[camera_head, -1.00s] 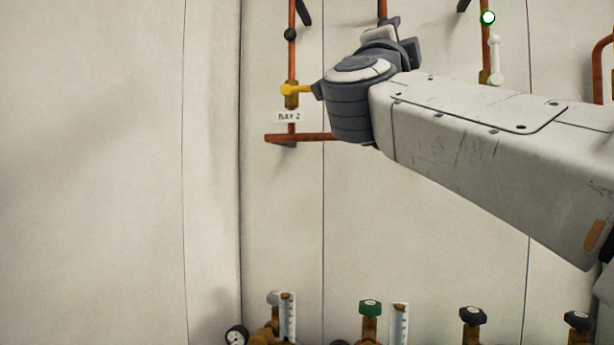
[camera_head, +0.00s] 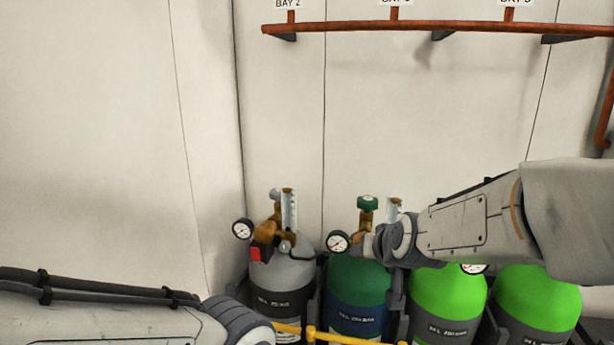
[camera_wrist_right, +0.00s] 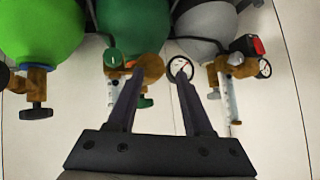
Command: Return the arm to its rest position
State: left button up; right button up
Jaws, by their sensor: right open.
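My right arm (camera_head: 480,215) comes in from the right in the head view, and its wrist (camera_head: 400,242) is in front of the dark green cylinder's valve area. In the right wrist view my right gripper (camera_wrist_right: 160,78) is open, with its two fingers apart and nothing held between them. A round gauge (camera_wrist_right: 181,69) shows beside the fingertips there; I cannot tell if they touch it. My left arm (camera_head: 110,325) lies across the lower left corner of the head view; its gripper is out of view.
A grey cylinder (camera_head: 285,272), a dark green cylinder (camera_head: 355,280) and bright green cylinders (camera_head: 447,300) stand along the wall. A yellow rail (camera_head: 345,337) runs in front. A copper pipe (camera_head: 350,27) crosses the wall above. The wall area at left is clear.

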jog(key=s+d+f+n+g+h, duration=0.1)
jog(key=s+d+f+g, duration=0.25)
jog(key=s+f, duration=0.5)
jog(key=s+d+f+g, duration=0.3)
jog(key=s+f+g, duration=0.1)
jog(key=s+f, duration=0.4)
jog(key=s+a+f+n+g+b, duration=0.2)
jog(key=s+a+n+b, duration=0.5)
jog(key=s+a+b, duration=0.3)
jog(key=s+a, duration=0.4)
jog(key=shift+s+f+n+g+y, duration=0.3)
jog(key=shift+s+f+g, duration=0.05)
jog(key=shift+s+f, duration=0.05)
